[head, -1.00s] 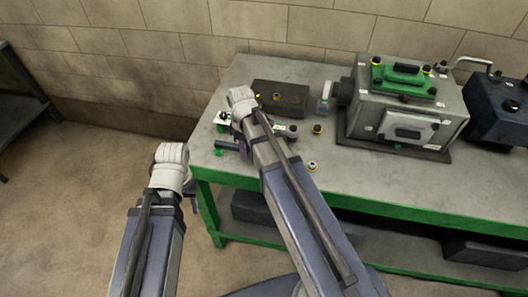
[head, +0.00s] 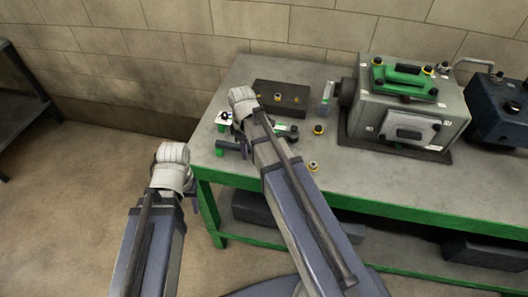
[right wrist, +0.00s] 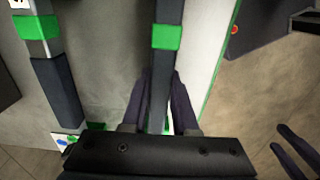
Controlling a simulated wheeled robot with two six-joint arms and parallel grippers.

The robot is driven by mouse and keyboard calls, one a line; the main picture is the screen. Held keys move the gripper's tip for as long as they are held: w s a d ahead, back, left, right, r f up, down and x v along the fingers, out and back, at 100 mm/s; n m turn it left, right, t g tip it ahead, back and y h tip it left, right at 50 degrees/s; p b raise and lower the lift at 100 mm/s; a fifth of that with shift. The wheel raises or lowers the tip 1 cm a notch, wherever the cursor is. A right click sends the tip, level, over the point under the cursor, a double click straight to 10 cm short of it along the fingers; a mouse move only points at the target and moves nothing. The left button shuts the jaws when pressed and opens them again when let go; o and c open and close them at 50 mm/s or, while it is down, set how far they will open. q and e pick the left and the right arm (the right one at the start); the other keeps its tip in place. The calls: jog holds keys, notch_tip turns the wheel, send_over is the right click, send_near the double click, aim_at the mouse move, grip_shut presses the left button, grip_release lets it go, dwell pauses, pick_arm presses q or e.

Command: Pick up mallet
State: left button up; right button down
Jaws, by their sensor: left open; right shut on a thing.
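My right gripper (right wrist: 160,105) is shut on a dark handle with a green band, which looks like the mallet (right wrist: 159,75). The handle runs up out of the right wrist view, and its head is not shown there. In the head view my right wrist is over the left end of the workbench and hides most of what it grips. A short dark bar (head: 230,147) shows just left of it; I cannot tell whether it is part of the mallet. My left gripper (head: 193,194) is open, mostly hidden behind its wrist, over the floor left of the bench.
Another green-banded tool (right wrist: 44,50) lies left of the gripped handle. The green-framed workbench (head: 420,190) also carries a dark block (head: 290,103), small yellow-ringed parts (head: 319,129) and a large grey engine housing (head: 385,100). The bench front centre is clear.

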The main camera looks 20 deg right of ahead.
jog(key=shift+r, duration=0.15)
notch_tip(320, 180, up, 10)
jog(key=p, duration=1)
jog(key=c, duration=1.3)
grip_release()
grip_shut()
jog(key=shift+f, duration=0.2)
